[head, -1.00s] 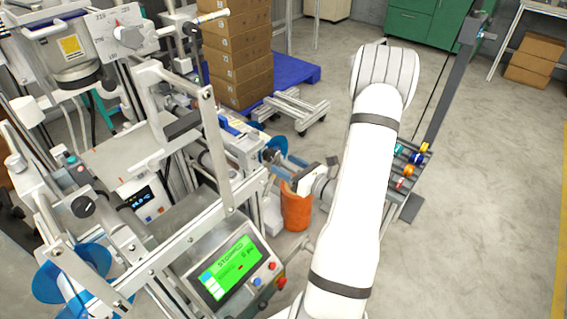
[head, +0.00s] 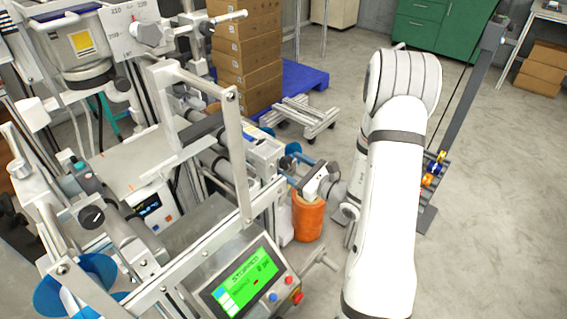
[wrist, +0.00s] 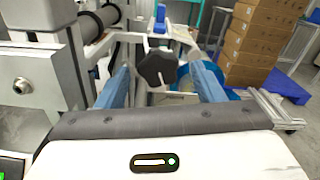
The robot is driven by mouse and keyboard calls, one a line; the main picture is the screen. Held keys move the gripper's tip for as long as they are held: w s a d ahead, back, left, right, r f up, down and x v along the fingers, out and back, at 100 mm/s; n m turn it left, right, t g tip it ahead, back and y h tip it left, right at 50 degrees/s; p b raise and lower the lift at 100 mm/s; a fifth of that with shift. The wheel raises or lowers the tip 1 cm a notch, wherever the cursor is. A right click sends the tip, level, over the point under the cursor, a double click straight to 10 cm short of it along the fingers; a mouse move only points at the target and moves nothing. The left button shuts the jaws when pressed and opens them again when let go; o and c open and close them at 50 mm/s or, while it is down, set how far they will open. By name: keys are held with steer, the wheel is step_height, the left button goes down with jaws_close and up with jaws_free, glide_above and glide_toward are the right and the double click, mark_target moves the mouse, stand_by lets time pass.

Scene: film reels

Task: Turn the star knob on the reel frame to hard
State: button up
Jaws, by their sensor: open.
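The black star knob (wrist: 158,68) shows in the wrist view, ahead of my gripper (wrist: 160,77). It appears between the two blue fingers, with a visible gap on each side. My gripper is open, and I see no contact with the knob. In the head view my gripper (head: 298,166) is at the right side of the reel frame (head: 245,150), above an orange bin. The knob is too small and crowded there to make out clearly. I cannot read any soft or hard marking near it.
A control panel with a green screen (head: 243,278) reads STOPPED at the frame's front. The orange bin (head: 308,218) stands below my gripper. Stacked cartons (head: 247,60) rest on a blue pallet (head: 303,76) behind. Open floor (head: 495,200) lies to the right.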

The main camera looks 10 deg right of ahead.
mark_target(288, 164)
steer(key=shift+x, duration=1.55)
steer(key=shift+c, duration=0.3)
steer(key=c, duration=0.9)
